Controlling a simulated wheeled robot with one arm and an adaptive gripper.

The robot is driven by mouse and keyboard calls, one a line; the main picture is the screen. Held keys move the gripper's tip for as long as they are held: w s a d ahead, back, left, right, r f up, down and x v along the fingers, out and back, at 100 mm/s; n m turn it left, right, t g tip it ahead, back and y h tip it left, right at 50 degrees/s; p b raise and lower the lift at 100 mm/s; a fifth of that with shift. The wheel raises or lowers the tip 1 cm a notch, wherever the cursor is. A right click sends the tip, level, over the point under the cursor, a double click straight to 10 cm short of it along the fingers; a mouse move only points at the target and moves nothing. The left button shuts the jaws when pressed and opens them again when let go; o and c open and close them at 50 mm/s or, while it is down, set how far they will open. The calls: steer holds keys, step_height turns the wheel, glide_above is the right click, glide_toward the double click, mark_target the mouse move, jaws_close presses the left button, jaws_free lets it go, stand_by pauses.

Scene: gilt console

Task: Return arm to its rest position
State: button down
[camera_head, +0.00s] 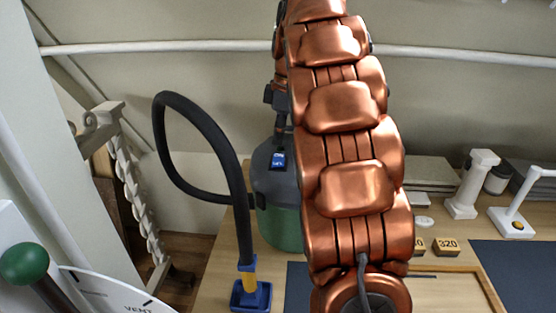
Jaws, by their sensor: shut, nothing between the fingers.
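My copper segmented arm (345,110) rises through the middle of the head view, from a round joint with a cable at the bottom edge to the top edge. Behind its upper left side, a dark end piece that looks like my gripper (281,122) hangs downward, small and partly hidden by the arm. Its fingers look closed together, and I see nothing held. It shows just above the grey and green canister; I cannot tell the gap between them.
A canister (280,215) with a black hose (205,125) and blue nozzle (250,296) stands on the wooden table (215,270). A green knob (25,263) is at left.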

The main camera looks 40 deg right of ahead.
steer(key=shift+r, duration=0.85)
steer(key=shift+a, duration=0.1)
steer(key=shift+s+a+f, duration=0.1)
steer(key=shift+s+a, duration=0.15)
steer(key=shift+a, duration=0.1)
steer(key=s+a+f+m+g, duration=0.1)
steer(key=s+a+f+m, duration=0.2)
steer(key=s, duration=0.7)
steer(key=s+a+f+m+g+h, duration=0.1)
steer(key=s+a+f+m, duration=0.2)
steer(key=s+a+f, duration=0.5)
steer(key=s+a+f+m+g, duration=0.1)
steer(key=s+a+f+m, duration=0.2)
steer(key=s+a+f, duration=0.3)
steer(key=s+a, duration=0.3)
steer(key=s, duration=0.2)
steer(key=shift+s+m, duration=0.4)
steer(key=shift+a, duration=0.1)
